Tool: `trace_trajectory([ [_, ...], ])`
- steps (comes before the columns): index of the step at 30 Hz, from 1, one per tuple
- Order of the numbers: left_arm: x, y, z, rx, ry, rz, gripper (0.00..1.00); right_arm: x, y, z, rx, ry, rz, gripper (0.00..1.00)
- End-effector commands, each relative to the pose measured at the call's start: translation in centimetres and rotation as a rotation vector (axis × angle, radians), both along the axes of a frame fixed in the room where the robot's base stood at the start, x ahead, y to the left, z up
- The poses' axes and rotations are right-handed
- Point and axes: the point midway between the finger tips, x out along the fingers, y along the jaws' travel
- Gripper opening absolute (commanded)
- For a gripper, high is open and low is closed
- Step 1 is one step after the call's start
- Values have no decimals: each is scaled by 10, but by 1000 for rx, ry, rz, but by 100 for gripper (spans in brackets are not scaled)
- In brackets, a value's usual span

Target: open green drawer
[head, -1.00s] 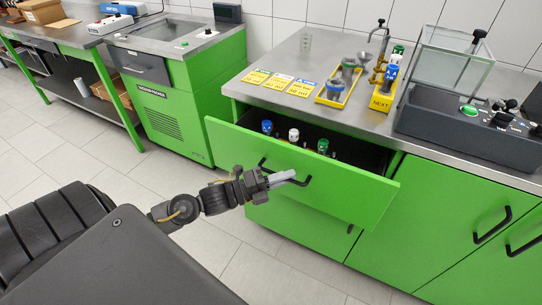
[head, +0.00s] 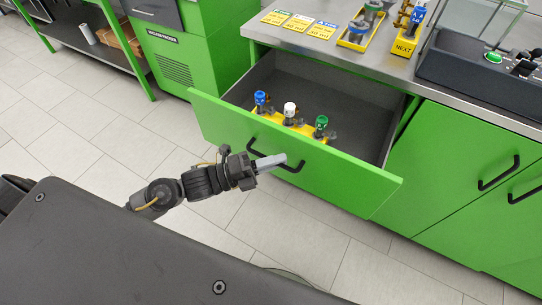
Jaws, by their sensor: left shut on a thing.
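The green drawer (head: 345,181) under the steel worktop is pulled well out, and its grey inside shows. Its black bar handle (head: 290,165) is on the front panel. My left gripper (head: 280,161) is at the handle, shut on it; the fingers cover part of the bar. Inside the drawer, near the front, a yellow holder (head: 305,130) carries a blue-capped part (head: 260,98), a white-capped part (head: 290,109) and a green-capped part (head: 321,122). My right gripper is not in view.
Yellow cards (head: 298,23) and yellow trays (head: 356,39) stand on the worktop (head: 390,72). A dark grey test unit (head: 470,80) is at the right. Closed green cabinet doors (head: 450,150) are right of the drawer. The tiled floor (head: 120,130) is clear to the left.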

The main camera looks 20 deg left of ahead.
Motion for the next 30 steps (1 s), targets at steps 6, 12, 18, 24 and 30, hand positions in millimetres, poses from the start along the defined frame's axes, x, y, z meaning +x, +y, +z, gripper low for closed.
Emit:
trace_trajectory([
  [6,-1,0,0,0,0,-1,0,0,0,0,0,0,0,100],
  [12,-1,1,0,0,0,0,24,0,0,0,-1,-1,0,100],
  [18,-1,1,0,0,0,0,32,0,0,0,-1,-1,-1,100],
  [24,-3,4,-1,1,1,1,32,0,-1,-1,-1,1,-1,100],
  [30,-21,28,-8,5,4,1,32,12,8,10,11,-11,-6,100],
])
